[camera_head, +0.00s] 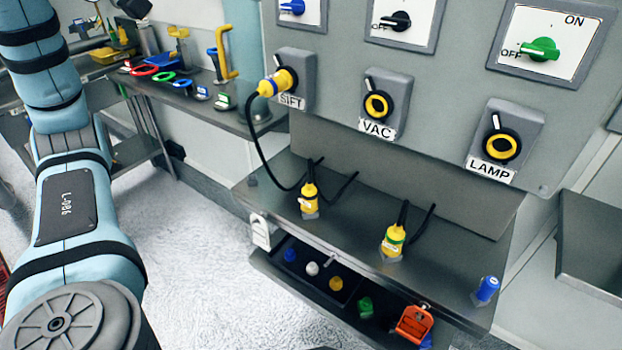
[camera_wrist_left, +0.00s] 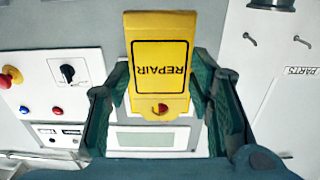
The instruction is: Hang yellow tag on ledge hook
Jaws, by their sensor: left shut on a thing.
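In the left wrist view my left gripper (camera_wrist_left: 160,82) is shut on a yellow tag (camera_wrist_left: 160,50). The tag reads REPAIR, upside down in this view, and has a small red-rimmed hole at its near end. The head view shows my left arm rising along the left side, with the tag not discernible there. The ledge (camera_head: 350,225) under the panel has a small hook-like fitting (camera_head: 331,259) at its front edge. A white tag (camera_head: 261,232) and an orange tag or lock (camera_head: 413,325) hang at that edge. My right gripper is not in view.
Yellow plugs (camera_head: 309,198) with black cables stand on the ledge, beside a blue plug (camera_head: 487,289). An open tray (camera_head: 318,286) below holds several coloured caps. A side shelf (camera_head: 215,108) carries tools. A wall panel with a black switch (camera_wrist_left: 67,72) is behind the tag.

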